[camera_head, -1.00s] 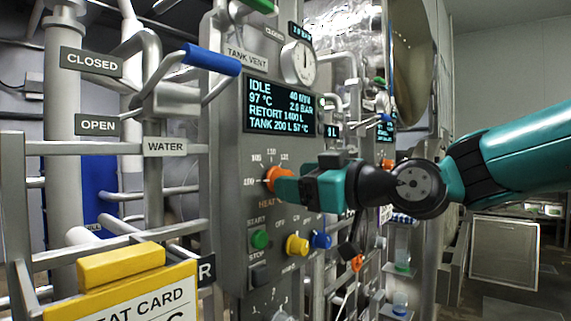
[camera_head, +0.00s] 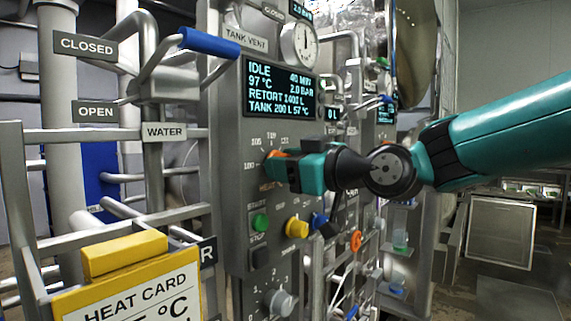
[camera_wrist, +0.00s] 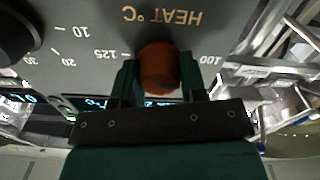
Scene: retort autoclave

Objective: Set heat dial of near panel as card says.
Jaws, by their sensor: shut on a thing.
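The orange heat dial (camera_head: 272,158) sits on the grey near panel (camera_head: 232,190), just below the lit display. My gripper (camera_head: 282,168) is shut on the dial from the right. In the wrist view my gripper's two fingers (camera_wrist: 159,84) lie on either side of the orange dial (camera_wrist: 158,66). The upside-down label HEAT °C shows there, with 125 left of the dial and 100 right. The dial's pointer cannot be made out. The yellow-topped heat card (camera_head: 130,290) is at the bottom left; only the end of its value, "5 °C", shows, its front cut off or unclear.
The display (camera_head: 280,90) reads IDLE, 97 °C. Below the dial are a green button (camera_head: 260,222), a yellow knob (camera_head: 297,228) and a grey knob (camera_head: 280,302). A blue-handled lever (camera_head: 208,42) juts out at upper left. A black knob (camera_wrist: 15,35) is near the gripper in the wrist view.

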